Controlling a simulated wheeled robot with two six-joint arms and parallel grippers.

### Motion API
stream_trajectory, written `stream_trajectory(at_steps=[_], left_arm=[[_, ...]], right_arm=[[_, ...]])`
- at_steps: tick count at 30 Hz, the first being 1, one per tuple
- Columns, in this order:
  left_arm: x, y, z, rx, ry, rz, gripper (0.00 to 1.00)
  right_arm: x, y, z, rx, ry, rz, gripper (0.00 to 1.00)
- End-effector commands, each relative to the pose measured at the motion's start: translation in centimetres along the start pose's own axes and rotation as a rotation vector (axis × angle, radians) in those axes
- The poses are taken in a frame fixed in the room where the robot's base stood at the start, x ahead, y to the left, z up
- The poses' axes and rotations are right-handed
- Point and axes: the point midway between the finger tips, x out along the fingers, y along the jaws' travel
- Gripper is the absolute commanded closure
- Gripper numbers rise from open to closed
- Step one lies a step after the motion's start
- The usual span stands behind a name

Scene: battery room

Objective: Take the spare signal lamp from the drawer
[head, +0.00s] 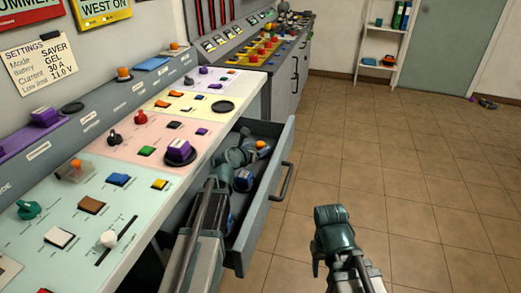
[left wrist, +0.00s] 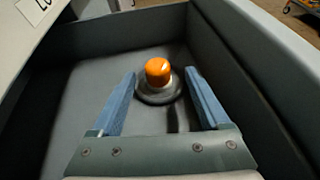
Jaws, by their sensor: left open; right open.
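The drawer (head: 262,208) under the console is pulled open. The spare signal lamp (left wrist: 158,74), an orange cap on a round grey base, stands upright on the drawer floor near its far end; its orange cap also shows in the head view (head: 261,145). My left gripper (left wrist: 155,95) is inside the drawer, open, with its two blue fingers reaching toward the lamp from either side. My right gripper (head: 334,240) is out over the floor, right of the drawer, open and empty.
The console top (head: 150,150) with knobs and switches runs along the left, above the drawer. The drawer's walls stand close around my left gripper. The drawer handle (head: 282,182) sticks out to the right. The tiled floor (head: 400,190) is free on the right.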

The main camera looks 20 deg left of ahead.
Motion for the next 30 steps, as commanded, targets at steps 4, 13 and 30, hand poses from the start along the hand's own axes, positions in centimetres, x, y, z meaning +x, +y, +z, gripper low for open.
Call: stream_trajectory(at_steps=[4, 13, 30], left_arm=[[2.0, 0.3, 0.1, 0.0, 0.0, -0.001, 0.21], [5.0, 0.4, 0.3, 0.0, 0.0, 0.0, 0.21], [4.8, 0.4, 0.3, 0.0, 0.0, 0.0, 0.95]], right_arm=[[0.6, -0.1, 0.0, 0.0, 0.0, 0.0, 0.5], [1.6, -0.2, -0.1, 0.0, 0.0, 0.0, 0.5], [1.5, -0.1, -0.1, 0.0, 0.0, 0.0, 0.5]])
